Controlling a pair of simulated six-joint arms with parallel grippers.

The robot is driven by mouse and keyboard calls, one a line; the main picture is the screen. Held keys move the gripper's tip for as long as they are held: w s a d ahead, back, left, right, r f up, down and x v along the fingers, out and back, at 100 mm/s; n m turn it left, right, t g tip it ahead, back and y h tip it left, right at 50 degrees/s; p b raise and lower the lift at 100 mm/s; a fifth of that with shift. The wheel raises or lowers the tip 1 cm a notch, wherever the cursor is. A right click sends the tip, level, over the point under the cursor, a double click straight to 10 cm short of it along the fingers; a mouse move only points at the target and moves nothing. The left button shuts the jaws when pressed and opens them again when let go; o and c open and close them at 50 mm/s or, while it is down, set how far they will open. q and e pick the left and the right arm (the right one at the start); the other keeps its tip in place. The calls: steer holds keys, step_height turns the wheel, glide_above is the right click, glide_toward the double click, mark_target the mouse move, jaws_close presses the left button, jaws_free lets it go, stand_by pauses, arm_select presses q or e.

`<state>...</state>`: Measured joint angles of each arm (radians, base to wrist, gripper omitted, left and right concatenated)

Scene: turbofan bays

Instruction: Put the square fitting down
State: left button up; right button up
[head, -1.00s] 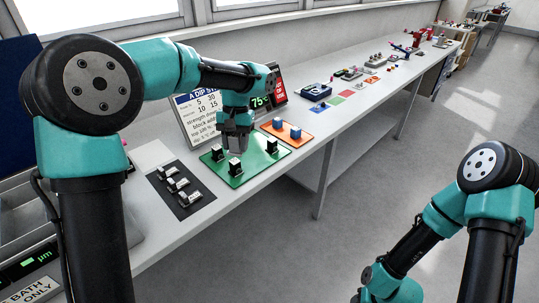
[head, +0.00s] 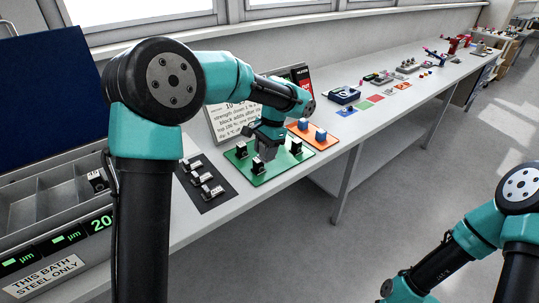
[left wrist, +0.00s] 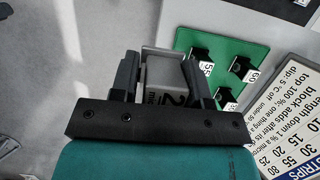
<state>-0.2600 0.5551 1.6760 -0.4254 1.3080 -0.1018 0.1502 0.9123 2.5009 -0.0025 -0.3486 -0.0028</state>
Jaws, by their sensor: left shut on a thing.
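My left gripper (head: 266,143) hangs over the green board (head: 277,167) in the head view. In the left wrist view the gripper (left wrist: 162,72) is shut on a grey square fitting (left wrist: 165,74), with dark print on its face, partly cut off by the gripper body. In the head view the fitting is mostly hidden by the gripper. The green board (left wrist: 222,45) also shows in the left wrist view, with black-and-white numbered blocks (left wrist: 201,55) beside the held fitting. I cannot tell whether the fitting touches anything. My right gripper is out of view; only the right arm shows.
A dark mat (head: 208,196) with several small blocks lies left of the board. An orange board (head: 322,142) with blue blocks stands to its right. A sign (head: 228,125) stands behind. A grey compartment tray (head: 50,196) is at the left. The bench's front edge is close to the board.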

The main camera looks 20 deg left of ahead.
arm_select(q)
steer(key=w+d+f+m+t, duration=0.1)
steer(key=f+m+t, duration=0.1)
steer(key=f+m, duration=0.3)
steer(key=w+d+f+m+t+y, duration=0.1)
steer(key=f+m, duration=0.5)
steer(key=m, duration=0.7)
steer(key=shift+w+d+t, duration=0.55)
steer(key=shift+t, duration=0.05)
steer(key=shift+r, duration=0.1)
glide_above(277, 161)
steer(key=shift+s+f, duration=0.2)
steer(key=shift+f, duration=0.55)
steer(key=shift+w, duration=0.25)
steer(key=shift+f, duration=1.75)
steer(key=shift+f, duration=0.1)
